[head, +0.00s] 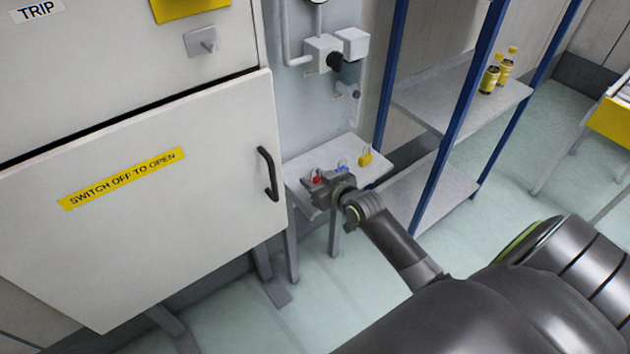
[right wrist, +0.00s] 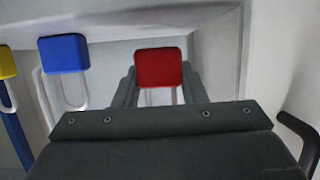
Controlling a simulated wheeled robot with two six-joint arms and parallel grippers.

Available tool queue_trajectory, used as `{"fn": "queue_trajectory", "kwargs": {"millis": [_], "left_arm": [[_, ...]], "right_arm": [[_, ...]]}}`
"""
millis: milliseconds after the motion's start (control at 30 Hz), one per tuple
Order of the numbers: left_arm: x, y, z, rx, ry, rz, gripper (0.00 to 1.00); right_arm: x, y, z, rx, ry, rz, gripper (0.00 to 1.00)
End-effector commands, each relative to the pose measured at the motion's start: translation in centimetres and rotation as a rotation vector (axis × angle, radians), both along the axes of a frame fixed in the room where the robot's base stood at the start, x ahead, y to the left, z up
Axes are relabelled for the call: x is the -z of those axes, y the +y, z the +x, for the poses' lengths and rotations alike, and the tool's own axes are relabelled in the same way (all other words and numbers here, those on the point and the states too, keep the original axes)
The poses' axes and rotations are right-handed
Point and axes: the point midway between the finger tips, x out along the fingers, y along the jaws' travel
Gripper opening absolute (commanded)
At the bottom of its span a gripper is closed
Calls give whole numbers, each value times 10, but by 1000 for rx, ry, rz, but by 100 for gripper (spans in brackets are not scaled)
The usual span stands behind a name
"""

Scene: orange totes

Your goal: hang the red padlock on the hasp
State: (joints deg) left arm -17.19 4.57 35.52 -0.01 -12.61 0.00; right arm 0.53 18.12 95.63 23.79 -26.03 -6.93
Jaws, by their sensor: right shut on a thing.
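The red padlock (head: 317,177) is at the small grey shelf beside the cabinet. My right gripper (head: 318,184) is shut on it. In the right wrist view the red padlock (right wrist: 159,68) sits between the fingers, its pale shackle toward me. Whether it touches the shelf cannot be told. A grey plate with a short protruding piece (head: 203,42) is on the upper cabinet front, under a yellow label; it may be the hasp, but I cannot tell. My left gripper is not in view.
A blue padlock (right wrist: 62,53) and a yellow padlock (head: 365,157) are beside the red one. The cabinet door (head: 130,200) with its black handle (head: 268,173) is close left of the gripper. A blue-post rack (head: 450,120) stands to the right.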

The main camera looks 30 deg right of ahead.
Motion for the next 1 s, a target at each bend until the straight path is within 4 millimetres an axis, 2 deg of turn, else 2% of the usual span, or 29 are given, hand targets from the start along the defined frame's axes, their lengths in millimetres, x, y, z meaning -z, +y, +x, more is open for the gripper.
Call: {"fn": "queue_trajectory", "kwargs": {"millis": [33,400,600,1000], "left_arm": [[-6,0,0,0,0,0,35],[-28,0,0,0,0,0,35],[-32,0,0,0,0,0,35],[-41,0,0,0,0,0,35]], "right_arm": [[-7,0,0,0,-1,0,18],[-29,0,-1,0,-1,-1,18],[-32,0,-2,0,0,0,18],[-32,-3,-32,0,0,-1,18]]}}
